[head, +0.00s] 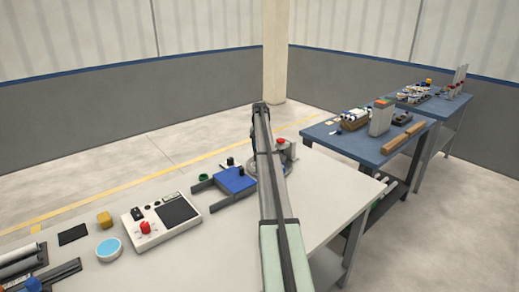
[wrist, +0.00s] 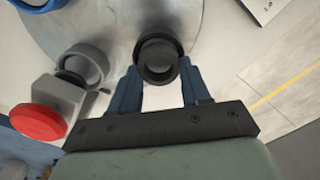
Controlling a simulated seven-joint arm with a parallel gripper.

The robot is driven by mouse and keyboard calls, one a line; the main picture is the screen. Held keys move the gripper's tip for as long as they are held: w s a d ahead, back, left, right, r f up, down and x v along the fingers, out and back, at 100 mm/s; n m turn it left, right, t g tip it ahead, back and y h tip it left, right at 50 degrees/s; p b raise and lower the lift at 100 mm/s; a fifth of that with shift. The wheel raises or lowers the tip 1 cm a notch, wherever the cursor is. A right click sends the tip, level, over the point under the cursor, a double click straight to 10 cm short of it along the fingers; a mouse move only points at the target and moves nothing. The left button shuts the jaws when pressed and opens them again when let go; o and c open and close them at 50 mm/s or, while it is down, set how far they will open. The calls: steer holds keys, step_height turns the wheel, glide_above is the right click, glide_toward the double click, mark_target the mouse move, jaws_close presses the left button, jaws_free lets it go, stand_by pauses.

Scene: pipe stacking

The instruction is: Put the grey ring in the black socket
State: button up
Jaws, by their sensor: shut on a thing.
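In the wrist view my gripper (wrist: 159,67) has its two blue fingers on either side of a dark grey ring (wrist: 158,71) and is shut on it. A black round rim, which looks like the black socket (wrist: 171,38), shows just beyond the ring and overlaps it in the picture. I cannot tell whether the ring is inside the socket or above it. Both stand over a round grey plate (wrist: 105,22). In the head view my arm hides the gripper, the ring and the socket.
A blue rim (wrist: 38,4) shows at the top left. On the bench are a blue fixture (head: 234,182) and a control box (head: 160,218). A blue table (head: 350,148) stands beyond.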

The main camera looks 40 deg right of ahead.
steer(key=shift+f, duration=0.3)
steer(key=shift+f, duration=0.4)
steer(key=shift+s+f, duration=0.15)
steer(key=shift+f, duration=0.15)
steer(key=o, duration=1)
steer(key=shift+a, duration=0.1)
steer(key=shift+c, duration=0.2)
steer(key=shift+o, duration=0.3)
steer(key=shift+r, duration=0.5)
step_height(320, 180, up, 12)
steer(key=shift+r, duration=0.25)
